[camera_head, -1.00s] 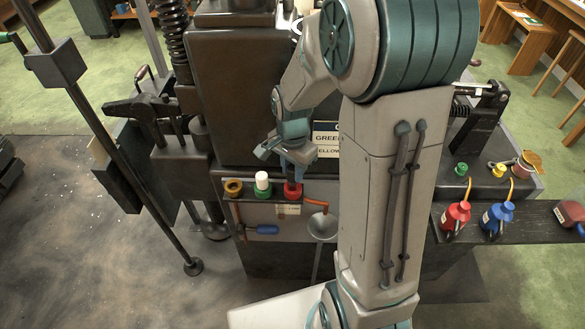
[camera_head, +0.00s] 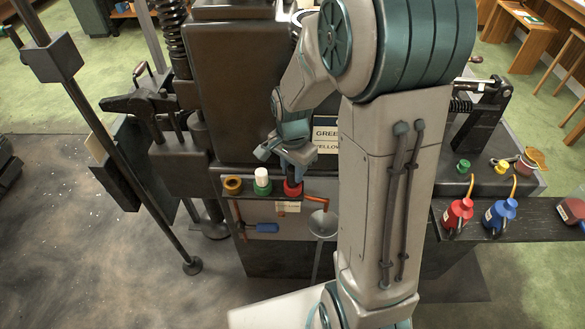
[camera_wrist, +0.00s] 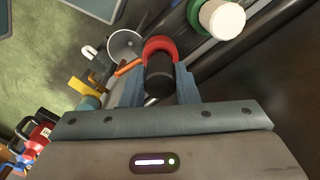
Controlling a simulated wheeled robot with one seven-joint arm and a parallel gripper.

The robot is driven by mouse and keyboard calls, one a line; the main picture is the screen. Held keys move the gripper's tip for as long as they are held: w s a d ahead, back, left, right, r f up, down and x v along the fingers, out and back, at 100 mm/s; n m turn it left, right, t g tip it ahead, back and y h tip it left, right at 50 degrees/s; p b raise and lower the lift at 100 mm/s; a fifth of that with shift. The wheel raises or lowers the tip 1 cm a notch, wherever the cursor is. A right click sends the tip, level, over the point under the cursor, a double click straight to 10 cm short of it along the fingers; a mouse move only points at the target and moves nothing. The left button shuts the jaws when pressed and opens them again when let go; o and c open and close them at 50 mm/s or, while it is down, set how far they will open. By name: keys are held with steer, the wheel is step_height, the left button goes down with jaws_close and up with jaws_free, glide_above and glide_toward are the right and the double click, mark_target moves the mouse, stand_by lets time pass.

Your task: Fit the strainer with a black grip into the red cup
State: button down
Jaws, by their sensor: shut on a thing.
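The red cup (camera_head: 292,188) stands at the right end of a small shelf on the front of the machine. In the wrist view the red cup (camera_wrist: 160,44) shows as a red ring just beyond my fingertips. My gripper (camera_head: 294,171) points down over it. In the wrist view my gripper (camera_wrist: 158,80) is shut on the black grip (camera_wrist: 158,84), a short dark cylinder. The grip overlaps the cup's opening in that view. The strainer's lower part is hidden, so I cannot tell how deep it sits in the cup.
Left of the red cup stand a green cup (camera_head: 262,187) with a white grip (camera_head: 262,175) and a yellow-brown cup (camera_head: 232,184). A metal ladle (camera_head: 322,223) and a blue-handled tool (camera_head: 267,228) hang below. Red (camera_head: 457,213) and blue (camera_head: 499,212) oil cans stand at right.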

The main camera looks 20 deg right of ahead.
mark_target(293, 172)
steer(key=shift+f+b, duration=0.65)
steer(key=shift+f, duration=0.2)
steer(key=c, duration=1)
jaws_free()
steer(key=shift+c, duration=0.2)
steer(key=shift+r, duration=0.1)
step_height(293, 172, up, 14)
steer(key=shift+b, duration=0.3)
steer(key=s+n+t, duration=0.3)
steer(key=s+n, duration=0.8)
steer(key=s, duration=0.3)
steer(key=shift+s+f+n, duration=0.15)
steer(key=shift+f+n, duration=0.1)
steer(key=shift+n, duration=0.05)
